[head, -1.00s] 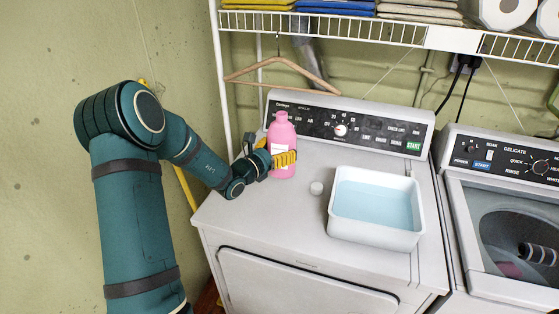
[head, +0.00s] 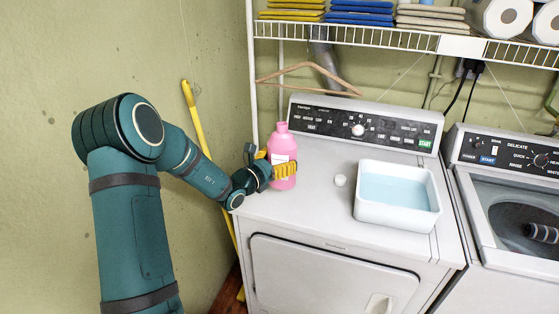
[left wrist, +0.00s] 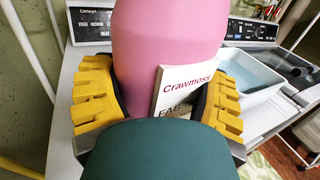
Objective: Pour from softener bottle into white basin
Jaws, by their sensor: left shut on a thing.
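The pink softener bottle (head: 282,147) is upright over the left part of the white dryer top. I cannot tell whether its base touches the top. My left gripper (head: 272,172) is shut around its lower body, and its yellow finger pads show on both sides of the bottle (left wrist: 165,45) in the left wrist view. A white label faces the wrist camera. The white basin (head: 397,213) stands on the dryer to the right, holding pale blue liquid (head: 395,188); part of the basin (left wrist: 262,90) also shows in the left wrist view. My right gripper is out of view.
A washer (head: 510,190) stands at right.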

